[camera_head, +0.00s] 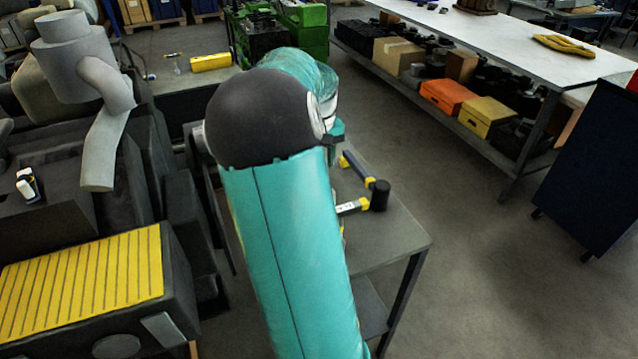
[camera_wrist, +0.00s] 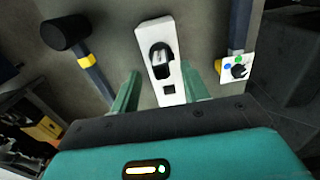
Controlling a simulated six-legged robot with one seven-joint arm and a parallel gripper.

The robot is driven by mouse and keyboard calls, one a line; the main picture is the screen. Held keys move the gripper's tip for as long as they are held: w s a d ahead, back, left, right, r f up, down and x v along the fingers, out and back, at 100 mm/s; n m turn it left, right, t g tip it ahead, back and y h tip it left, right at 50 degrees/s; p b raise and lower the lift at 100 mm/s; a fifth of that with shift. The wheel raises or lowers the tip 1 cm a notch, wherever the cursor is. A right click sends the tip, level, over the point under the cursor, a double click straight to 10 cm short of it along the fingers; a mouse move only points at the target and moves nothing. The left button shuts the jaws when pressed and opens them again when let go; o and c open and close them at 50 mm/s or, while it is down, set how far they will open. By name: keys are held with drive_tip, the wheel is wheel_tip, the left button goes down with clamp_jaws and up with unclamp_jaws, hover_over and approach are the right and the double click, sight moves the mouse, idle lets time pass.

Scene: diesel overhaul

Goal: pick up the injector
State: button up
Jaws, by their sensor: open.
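In the wrist view, a long white piece (camera_wrist: 168,92) with a dark, silver-topped part (camera_wrist: 161,56) lies on the grey bench. It is likely the injector, though its form is hard to make out. My gripper (camera_wrist: 160,72) is open, with one green finger on each side of this piece. I cannot tell whether either finger touches it. In the head view my teal arm hides my gripper and the white piece.
A black-headed mallet (camera_wrist: 66,32) lies left of my gripper. A blue and yellow handle (camera_wrist: 237,45) and a white card with coloured dots (camera_wrist: 233,68) are to the right. In the head view, an engine with a yellow ribbed cover (camera_head: 85,280) stands left of the grey bench (camera_head: 400,240).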

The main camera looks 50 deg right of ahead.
wheel_tip(320, 180, down, 5)
drive_tip(key=shift+w+f, duration=0.1)
drive_tip(key=c, duration=0.8)
drive_tip(key=shift+c, duration=0.2)
wheel_tip(320, 180, up, 15)
idle(1.1)
